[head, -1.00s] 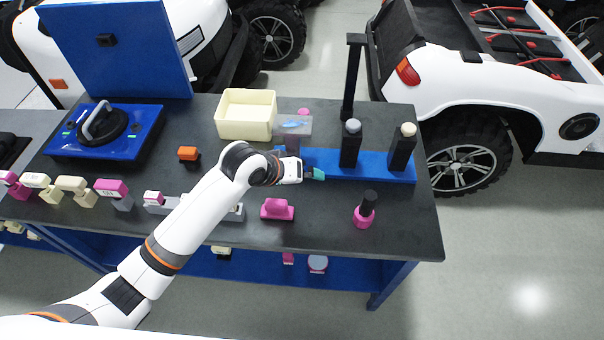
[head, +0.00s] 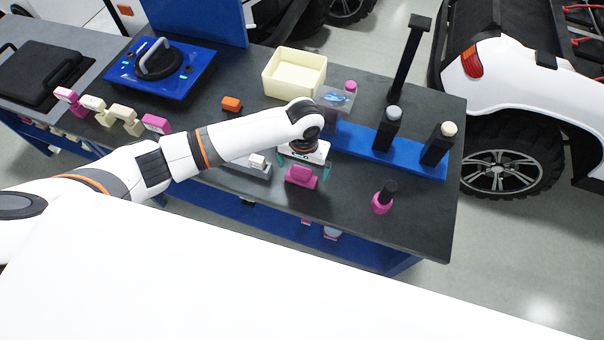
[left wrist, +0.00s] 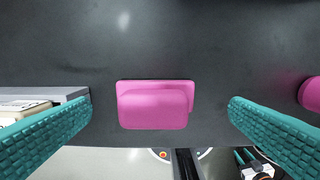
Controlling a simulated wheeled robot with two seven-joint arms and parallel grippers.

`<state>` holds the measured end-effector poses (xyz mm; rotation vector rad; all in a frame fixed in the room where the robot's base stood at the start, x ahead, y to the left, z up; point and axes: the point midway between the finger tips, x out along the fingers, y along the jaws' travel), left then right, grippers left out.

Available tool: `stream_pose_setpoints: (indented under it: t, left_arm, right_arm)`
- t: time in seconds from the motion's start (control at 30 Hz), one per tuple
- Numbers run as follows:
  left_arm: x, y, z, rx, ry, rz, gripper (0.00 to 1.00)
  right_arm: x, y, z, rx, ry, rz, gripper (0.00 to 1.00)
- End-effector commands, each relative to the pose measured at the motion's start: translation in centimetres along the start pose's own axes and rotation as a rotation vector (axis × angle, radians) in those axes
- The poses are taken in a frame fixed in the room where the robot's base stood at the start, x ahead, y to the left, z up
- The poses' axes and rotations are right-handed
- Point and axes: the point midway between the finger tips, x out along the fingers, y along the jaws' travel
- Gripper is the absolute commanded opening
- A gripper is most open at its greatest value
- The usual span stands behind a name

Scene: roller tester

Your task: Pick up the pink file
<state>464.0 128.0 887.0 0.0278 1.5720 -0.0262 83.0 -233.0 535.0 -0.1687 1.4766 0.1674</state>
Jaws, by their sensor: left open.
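The pink file (head: 301,176) is a block on a flat base, lying on the dark tabletop near its front edge. In the left wrist view the pink file (left wrist: 155,105) sits between my teal fingers, with a gap on each side. My left gripper (head: 303,163) is open above the file and points down at it. In the left wrist view both fingers of my left gripper (left wrist: 160,125) are spread wide and touch nothing. My right gripper is not in view.
A grey holder (head: 247,168) with a pale block stands left of the file. A pink bottle with a black cap (head: 383,197) stands to the right. A cream bin (head: 294,74) and a blue stand with black posts (head: 362,146) are behind.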

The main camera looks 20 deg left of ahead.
Motion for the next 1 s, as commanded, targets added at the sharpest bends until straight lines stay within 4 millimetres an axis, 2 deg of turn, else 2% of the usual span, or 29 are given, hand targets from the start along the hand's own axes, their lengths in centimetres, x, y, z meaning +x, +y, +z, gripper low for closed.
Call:
stream_pose_setpoints:
  t: [0.1,0.27,0.53,0.57,0.83,0.87,1.0]
  left_arm:
    - [1.6,0.5,-0.2,-0.002,0.004,0.003,1.0]
    - [3.7,0.5,-0.2,0.0,0.001,0.001,1.0]
    - [4.1,0.5,-0.2,0.001,0.0,0.001,1.0]
    - [4.1,0.5,-0.2,0.001,0.0,0.001,0.97]
    - [4.1,0.5,-0.2,0.0,0.0,0.001,0.53]
    - [4.1,0.5,-0.2,0.001,0.0,0.001,0.49]
    - [4.0,0.4,-0.1,0.0,-0.001,0.0,0.49]
  right_arm:
    - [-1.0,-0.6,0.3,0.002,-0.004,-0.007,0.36]
    - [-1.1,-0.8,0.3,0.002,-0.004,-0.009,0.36]
    - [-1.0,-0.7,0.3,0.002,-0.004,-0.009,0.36]
    - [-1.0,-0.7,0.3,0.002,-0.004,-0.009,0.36]
    - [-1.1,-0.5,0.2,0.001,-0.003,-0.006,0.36]
    - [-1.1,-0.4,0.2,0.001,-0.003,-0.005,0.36]
    - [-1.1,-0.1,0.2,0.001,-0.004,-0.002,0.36]
